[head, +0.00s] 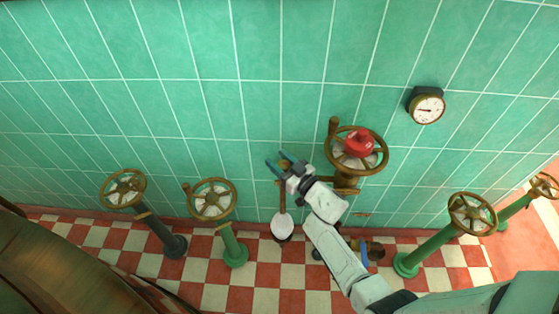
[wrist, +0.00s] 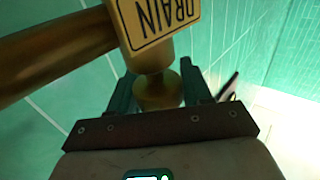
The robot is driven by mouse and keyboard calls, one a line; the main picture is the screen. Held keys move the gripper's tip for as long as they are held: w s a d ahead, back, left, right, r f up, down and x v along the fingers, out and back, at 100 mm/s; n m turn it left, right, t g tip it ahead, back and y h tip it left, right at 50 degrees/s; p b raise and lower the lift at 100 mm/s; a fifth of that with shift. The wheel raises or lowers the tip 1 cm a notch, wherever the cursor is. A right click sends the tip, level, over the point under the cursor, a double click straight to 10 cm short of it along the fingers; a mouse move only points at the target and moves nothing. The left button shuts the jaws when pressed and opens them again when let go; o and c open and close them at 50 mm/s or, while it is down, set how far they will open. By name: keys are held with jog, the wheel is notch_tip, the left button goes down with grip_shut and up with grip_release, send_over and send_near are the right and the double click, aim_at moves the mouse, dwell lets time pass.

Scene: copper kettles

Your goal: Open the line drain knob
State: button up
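In the wrist view a brass drain knob (wrist: 158,92) sits under a tan plate lettered DRAIN (wrist: 160,22), beside a thick brass pipe (wrist: 55,52). My gripper (wrist: 158,98) has its two dark fingers apart, one on each side of the knob. I cannot tell whether either finger touches it. In the head view my gripper (head: 278,162) is at the green tiled wall, left of the big brass handwheel.
The big handwheel (head: 357,150) carries a red piece (head: 359,143). Smaller valve wheels stand at left (head: 123,188), (head: 212,199) and right (head: 473,213). A gauge (head: 428,108) is on the wall. A white-ended tool (head: 283,226) hangs below my gripper. A copper vessel (head: 60,270) fills the lower left.

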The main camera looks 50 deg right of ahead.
jog(key=o, duration=0.3)
jog(key=shift+o, duration=0.2)
jog(key=s+a, duration=0.1)
jog(key=s, duration=0.9)
jog(key=shift+s, duration=0.35)
jog(key=s+a+g+y, duration=0.1)
jog(key=s+a+g, duration=1.2)
jog(key=s+g, duration=0.4)
jog(key=shift+a+r+n+y, duration=0.25)
jog(key=shift+a+n+y, duration=0.05)
jog(key=shift+a+n, duration=0.1)
